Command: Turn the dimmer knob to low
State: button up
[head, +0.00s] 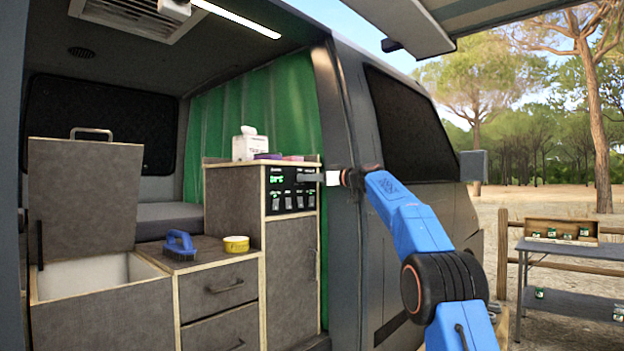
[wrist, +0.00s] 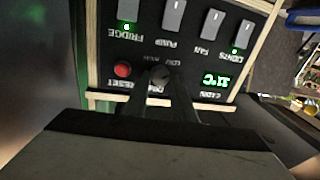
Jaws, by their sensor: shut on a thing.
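The dimmer knob (wrist: 160,75) is a small dark round knob on the black control panel (wrist: 135,48), which appears upside down in the wrist view. My gripper (wrist: 160,84) is shut on the knob, one finger on each side. Faint lettering sits beside the knob; I cannot tell clearly which mark it points to. In the head view my gripper (head: 302,177) reaches the panel (head: 280,200) from the right and hides the knob.
A red reset button (wrist: 122,70) sits close beside the knob. Several rocker switches (wrist: 173,18) and a green temperature display (wrist: 216,80) share the panel. A tissue box (head: 250,146) stands on the cabinet top. A blue brush (head: 180,245) and yellow tin (head: 236,244) lie lower left.

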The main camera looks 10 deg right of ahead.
jog(key=shift+f, duration=0.15)
jog(key=o, duration=1.1)
jog(key=shift+w, duration=0.1)
jog(key=v, duration=1.7)
jog(key=shift+s+d, duration=0.2)
jog(key=shift+s, duration=0.1)
